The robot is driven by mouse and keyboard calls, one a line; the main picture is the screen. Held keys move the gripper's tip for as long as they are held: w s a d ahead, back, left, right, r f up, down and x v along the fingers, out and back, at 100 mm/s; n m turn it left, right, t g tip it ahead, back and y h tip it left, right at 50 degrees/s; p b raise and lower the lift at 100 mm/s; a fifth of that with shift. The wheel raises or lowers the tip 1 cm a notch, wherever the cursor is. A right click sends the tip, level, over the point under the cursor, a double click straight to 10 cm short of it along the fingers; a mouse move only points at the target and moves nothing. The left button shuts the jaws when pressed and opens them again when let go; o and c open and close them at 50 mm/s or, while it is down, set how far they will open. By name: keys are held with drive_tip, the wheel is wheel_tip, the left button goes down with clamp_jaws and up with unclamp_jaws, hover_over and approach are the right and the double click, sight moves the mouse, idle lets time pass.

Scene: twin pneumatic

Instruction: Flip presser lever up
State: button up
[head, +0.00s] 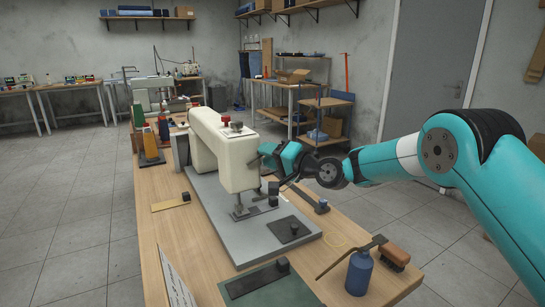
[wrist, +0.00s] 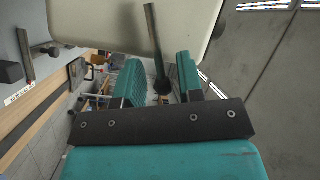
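A white sewing machine (head: 208,150) stands on a grey plate on the wooden table, and its pale body (wrist: 90,20) fills the top of the wrist view. The presser lever (wrist: 154,45) is a dark rod with a round dark end, in front of that body. My gripper (head: 266,152) is at the right side of the machine's head. In the wrist view my gripper (wrist: 160,66) is open, its two teal fingers on either side of the lever, with a visible gap on each side. I cannot make out the lever in the head view.
On the table (head: 185,230) are thread cones (head: 149,143), a blue bottle (head: 359,273), a brush (head: 394,256) and a green mat (head: 268,287). A dark pad (head: 290,230) lies on the grey plate (head: 240,245). My arm reaches in from the right.

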drive_tip(key=b+v, duration=0.3)
drive_tip(key=v, duration=1.4)
drive_tip(key=shift+d, duration=0.2)
drive_tip(key=shift+d, duration=0.1)
